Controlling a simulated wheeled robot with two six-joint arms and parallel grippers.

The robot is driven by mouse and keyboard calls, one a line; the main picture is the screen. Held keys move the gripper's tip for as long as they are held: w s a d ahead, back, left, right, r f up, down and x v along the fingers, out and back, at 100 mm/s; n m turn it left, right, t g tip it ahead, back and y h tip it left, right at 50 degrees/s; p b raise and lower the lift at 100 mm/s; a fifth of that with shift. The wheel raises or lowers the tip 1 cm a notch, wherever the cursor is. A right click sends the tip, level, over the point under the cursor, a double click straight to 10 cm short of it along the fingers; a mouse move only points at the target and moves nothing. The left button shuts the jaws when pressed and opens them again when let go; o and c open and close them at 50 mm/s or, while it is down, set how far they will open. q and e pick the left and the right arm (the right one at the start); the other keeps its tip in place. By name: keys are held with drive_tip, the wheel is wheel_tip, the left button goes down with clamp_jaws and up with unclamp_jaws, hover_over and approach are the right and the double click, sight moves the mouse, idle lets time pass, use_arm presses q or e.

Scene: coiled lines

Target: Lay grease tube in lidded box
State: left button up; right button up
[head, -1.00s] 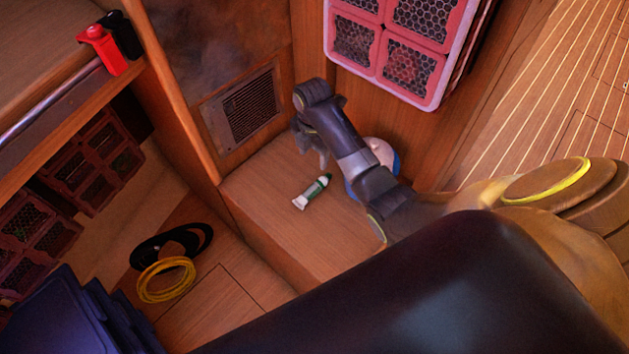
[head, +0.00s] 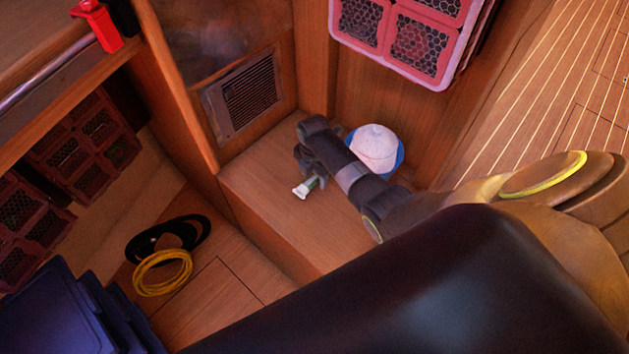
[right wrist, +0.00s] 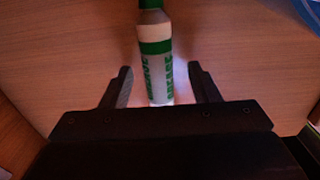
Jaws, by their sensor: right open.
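The grease tube (head: 301,191), white and green, lies on the wooden ledge (head: 285,236); my right gripper (head: 313,177) covers part of it in the head view. In the right wrist view the tube (right wrist: 155,66) runs between the two fingers of my right gripper (right wrist: 158,88). The fingers are open, one on each side of it, with a gap on both sides. A dark blue stack (head: 62,310) at the lower left may be a box with a lid; I cannot tell. My left gripper is not in view.
A white cap-like thing on a blue base (head: 376,149) stands close behind my right forearm. A vent (head: 243,95) is in the wall. A yellow coil (head: 162,273) and a black coil (head: 150,243) lie on the lower floor. Pink crates (head: 420,40) hang at the top.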

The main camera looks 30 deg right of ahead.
drive_tip(key=shift+f, duration=0.35)
drive_tip(key=c, duration=1.2)
